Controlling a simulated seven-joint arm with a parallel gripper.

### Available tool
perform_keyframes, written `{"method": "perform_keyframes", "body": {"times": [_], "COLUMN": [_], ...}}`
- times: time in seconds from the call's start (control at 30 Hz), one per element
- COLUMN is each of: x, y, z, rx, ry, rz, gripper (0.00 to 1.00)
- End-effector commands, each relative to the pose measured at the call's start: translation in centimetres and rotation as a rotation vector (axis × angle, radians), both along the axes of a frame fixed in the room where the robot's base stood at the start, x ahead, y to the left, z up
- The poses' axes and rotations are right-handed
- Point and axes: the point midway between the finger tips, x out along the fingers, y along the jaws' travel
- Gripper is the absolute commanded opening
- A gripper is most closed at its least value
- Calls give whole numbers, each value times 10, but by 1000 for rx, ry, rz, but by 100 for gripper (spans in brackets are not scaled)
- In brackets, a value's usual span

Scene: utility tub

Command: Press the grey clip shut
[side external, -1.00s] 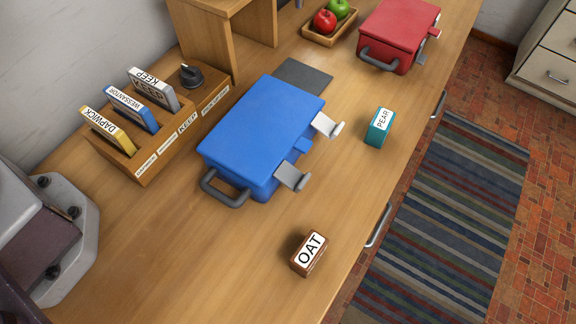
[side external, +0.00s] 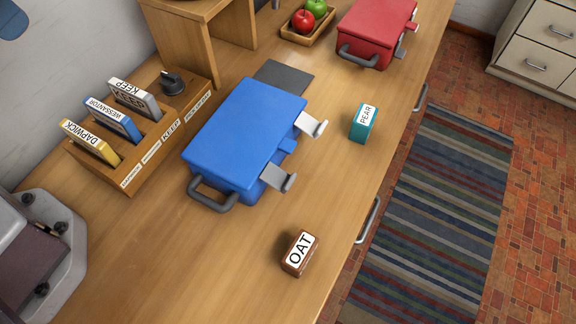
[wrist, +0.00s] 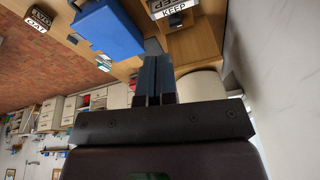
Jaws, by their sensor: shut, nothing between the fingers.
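A blue case (side external: 245,130) lies closed on the wooden counter, and it also shows in the wrist view (wrist: 108,30). Two clips stick out from its right side in the side view. The nearer clip (side external: 279,178) is mid grey and the farther clip (side external: 312,125) is paler, nearly white. Both stand out from the case. A blue tab (side external: 288,145) sits between them. My gripper (wrist: 157,62) is shut and empty in the wrist view, apart from the case. It does not clearly show in the side view.
A brown OAT box (side external: 299,253) and a teal PEAR box (side external: 363,124) stand near the counter's front edge. A wooden rack (side external: 140,165) with labelled cards and a dark knob (side external: 173,82) is behind the case. A red case (side external: 375,35) and a fruit tray (side external: 308,38) lie farther off.

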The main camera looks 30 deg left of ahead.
Motion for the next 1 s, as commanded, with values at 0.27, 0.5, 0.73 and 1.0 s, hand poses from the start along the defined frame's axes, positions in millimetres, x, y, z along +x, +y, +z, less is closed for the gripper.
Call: {"method": "perform_keyframes", "body": {"times": [0.27, 0.5, 0.73, 1.0], "x": [44, 65, 75, 94], "y": [-73, -158, -244, -276], "z": [-43, -86, -113, -98], "rx": [25, -47, -182, -180], "ry": [136, 185, 117, -72], "rz": [-361, -746, -1116, -1360], "gripper": [0, 0, 0, 0]}}
